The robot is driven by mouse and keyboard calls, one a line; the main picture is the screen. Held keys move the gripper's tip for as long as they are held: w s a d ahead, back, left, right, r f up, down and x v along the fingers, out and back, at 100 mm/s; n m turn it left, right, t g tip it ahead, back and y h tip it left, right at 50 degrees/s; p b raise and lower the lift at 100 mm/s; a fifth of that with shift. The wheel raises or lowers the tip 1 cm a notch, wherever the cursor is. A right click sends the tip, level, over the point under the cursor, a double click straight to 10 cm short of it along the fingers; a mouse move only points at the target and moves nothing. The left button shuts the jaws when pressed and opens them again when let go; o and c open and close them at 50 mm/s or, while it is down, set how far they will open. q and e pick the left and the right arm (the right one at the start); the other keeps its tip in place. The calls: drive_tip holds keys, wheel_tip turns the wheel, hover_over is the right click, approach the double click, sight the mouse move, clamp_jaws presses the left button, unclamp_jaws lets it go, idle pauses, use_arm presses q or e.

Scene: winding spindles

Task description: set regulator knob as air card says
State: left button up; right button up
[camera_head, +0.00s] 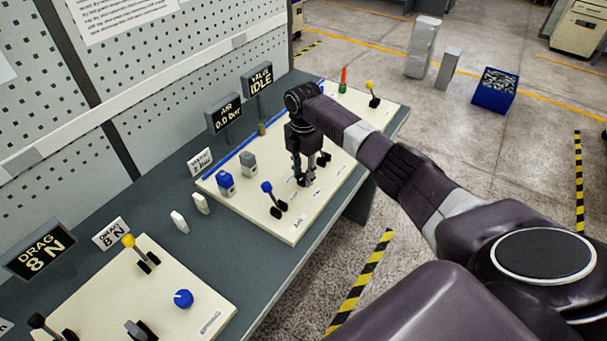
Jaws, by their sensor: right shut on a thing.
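My right gripper (304,178) reaches down to the far cream panel (293,232). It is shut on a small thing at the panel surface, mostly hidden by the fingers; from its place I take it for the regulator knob. The knob's pointer and setting cannot be seen. The air display (224,115) behind the panel reads "AIR 0.0 bar". A small white card (201,162) stands at the panel's left edge; it ends in "bar", but its number is too small to read surely. My left gripper is not in view.
A blue-tipped lever (268,188) stands close left of my gripper, with blue and grey blocks (225,184) behind it. A yellow-tipped lever (371,88) is at the far end. The near panel (100,305) holds a blue knob (183,298) and levers. The valve display (259,79) reads "IDLE".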

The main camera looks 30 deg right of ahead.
sight(304, 177)
drive_tip(key=shift+w+r, duration=0.1)
drive_tip(key=o, duration=1.1)
drive_tip(key=shift+o, duration=0.2)
wheel_tip(304, 177, up, 12)
